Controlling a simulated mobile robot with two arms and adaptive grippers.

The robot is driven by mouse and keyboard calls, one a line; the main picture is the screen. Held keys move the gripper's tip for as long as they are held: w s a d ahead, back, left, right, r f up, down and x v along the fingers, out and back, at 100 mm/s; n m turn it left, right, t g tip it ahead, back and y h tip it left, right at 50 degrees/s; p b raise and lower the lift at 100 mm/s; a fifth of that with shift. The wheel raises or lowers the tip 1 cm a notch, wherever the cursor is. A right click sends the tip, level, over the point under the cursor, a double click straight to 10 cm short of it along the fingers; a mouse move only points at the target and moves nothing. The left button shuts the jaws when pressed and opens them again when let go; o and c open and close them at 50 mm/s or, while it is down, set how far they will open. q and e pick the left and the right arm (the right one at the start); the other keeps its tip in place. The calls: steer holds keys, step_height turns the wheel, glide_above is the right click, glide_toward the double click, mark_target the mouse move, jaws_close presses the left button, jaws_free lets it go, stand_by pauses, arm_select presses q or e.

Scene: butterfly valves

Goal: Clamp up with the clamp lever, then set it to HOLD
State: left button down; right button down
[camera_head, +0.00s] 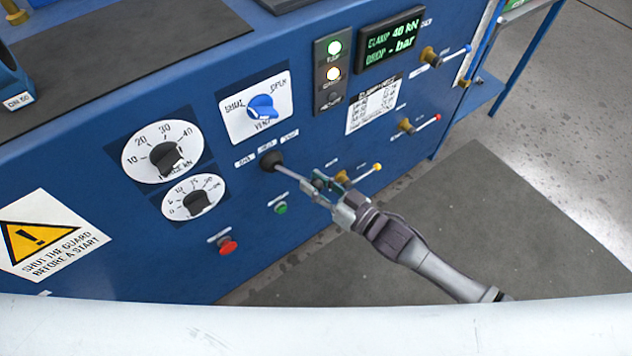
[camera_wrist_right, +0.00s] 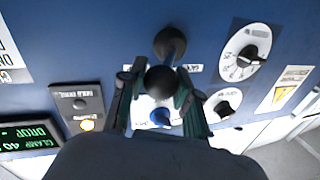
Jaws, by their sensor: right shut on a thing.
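The clamp lever (camera_head: 290,174) sticks out of the blue panel from a dark round boot (camera_head: 271,160), with small labels above it too small to read surely. My right gripper (camera_head: 320,187) is shut on the outer end of the lever. In the right wrist view, the lever's black ball knob (camera_wrist_right: 161,81) sits between the two fingers of the right gripper (camera_wrist_right: 160,90), with the boot (camera_wrist_right: 170,43) beyond it. The display (camera_head: 391,39) reads CLAMP 40 kN and DROP - bar. My left gripper is not in view.
A blue selector knob (camera_head: 262,108), a large dial (camera_head: 163,152) and a small dial (camera_head: 194,197) are on the panel. A green button (camera_head: 281,208) and red button (camera_head: 227,246) sit below. Green and amber lamps glow.

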steer(key=shift+s+a+m+t+h+p, duration=0.4)
steer(key=shift+s+a+m+t+h, duration=0.15)
steer(key=shift+m+t+h, duration=0.4)
steer(key=shift+s+a+m+t+h+p, duration=0.35)
steer(key=shift+s+a+m+t+h, duration=0.25)
steer(key=shift+h, duration=0.5)
steer(key=shift+s+a+m+t+h+p, duration=0.4)
steer(key=shift+s+m+t+h, duration=0.2)
steer(key=shift+m+t+h, duration=0.35)
steer(key=c, duration=0.8)
jaws_free()
